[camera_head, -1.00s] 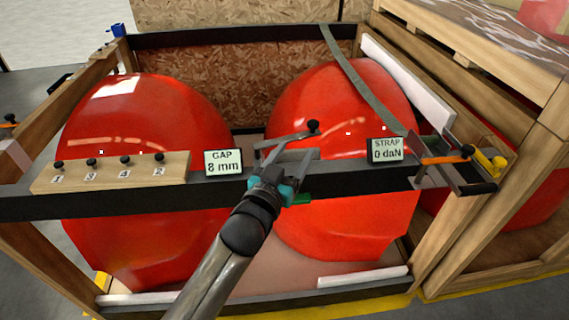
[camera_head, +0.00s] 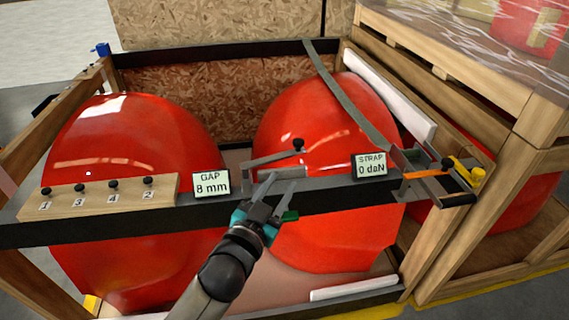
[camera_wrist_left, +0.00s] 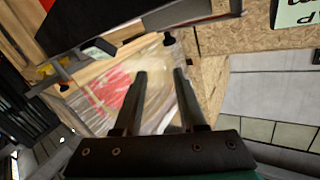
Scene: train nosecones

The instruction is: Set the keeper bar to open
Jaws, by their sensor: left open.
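A thin grey metal bar with a black knob (camera_head: 298,145), which looks like the keeper bar (camera_head: 270,158), lies above the crate's dark front beam (camera_head: 340,195), between the two displays. It runs roughly along the beam, with a bent left end. My left gripper (camera_head: 276,186) is open and empty, in front of the beam and just below the bar in the picture. I cannot tell whether they touch. The left wrist view shows its two fingers (camera_wrist_left: 160,78) apart with nothing between them. My right gripper is not in view.
Two red nosecones (camera_head: 130,140) sit in the wooden crate. A GAP display (camera_head: 211,184) reads 8 mm; a STRAP display (camera_head: 369,165) reads 0 daN. A numbered peg board (camera_head: 100,197) is at left. A strap (camera_head: 345,95) runs to an orange-handled ratchet (camera_head: 430,174) at right.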

